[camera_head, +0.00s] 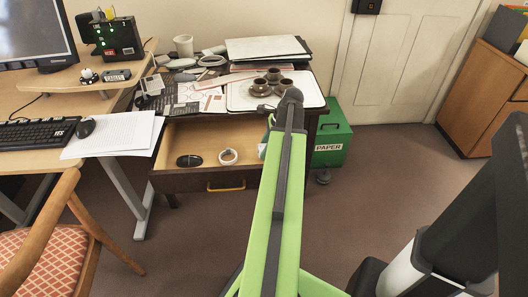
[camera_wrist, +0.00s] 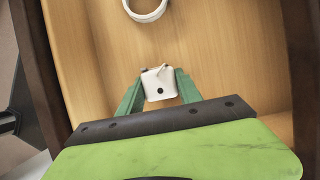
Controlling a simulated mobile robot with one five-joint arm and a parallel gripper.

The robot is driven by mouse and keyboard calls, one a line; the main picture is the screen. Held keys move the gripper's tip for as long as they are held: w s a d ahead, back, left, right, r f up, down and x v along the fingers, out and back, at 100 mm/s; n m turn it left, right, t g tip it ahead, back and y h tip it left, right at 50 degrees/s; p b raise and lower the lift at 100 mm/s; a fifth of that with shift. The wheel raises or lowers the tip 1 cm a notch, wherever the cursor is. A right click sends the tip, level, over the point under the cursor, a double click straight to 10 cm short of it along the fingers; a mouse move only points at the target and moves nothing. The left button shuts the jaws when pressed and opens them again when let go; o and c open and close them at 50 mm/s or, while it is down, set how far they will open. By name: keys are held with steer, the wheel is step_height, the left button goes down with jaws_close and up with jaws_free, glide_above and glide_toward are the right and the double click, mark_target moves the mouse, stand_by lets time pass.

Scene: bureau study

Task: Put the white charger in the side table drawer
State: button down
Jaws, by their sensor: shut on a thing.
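The white charger (camera_wrist: 159,84) is between the green fingers of my gripper (camera_wrist: 159,88) in the wrist view. My gripper is shut on it, over the light wooden bottom of the open drawer (camera_wrist: 215,45). I cannot tell whether the charger touches the drawer bottom. In the head view the side table drawer (camera_head: 207,179) is pulled out, with a yellow handle on its front.
A white tape roll (camera_head: 228,157) and a dark oval object (camera_head: 189,161) lie in the drawer. Papers and a tray (camera_head: 240,101) with several brown cups crowd the table top. A green paper bin (camera_head: 331,140) stands right. A chair (camera_head: 50,250) stands front left.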

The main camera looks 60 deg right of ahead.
steer(key=shift+f, duration=0.15)
steer(key=c, duration=0.8)
jaws_free()
steer(key=p+v, duration=1.1)
steer(key=v, duration=0.1)
steer(key=shift+r, duration=0.25)
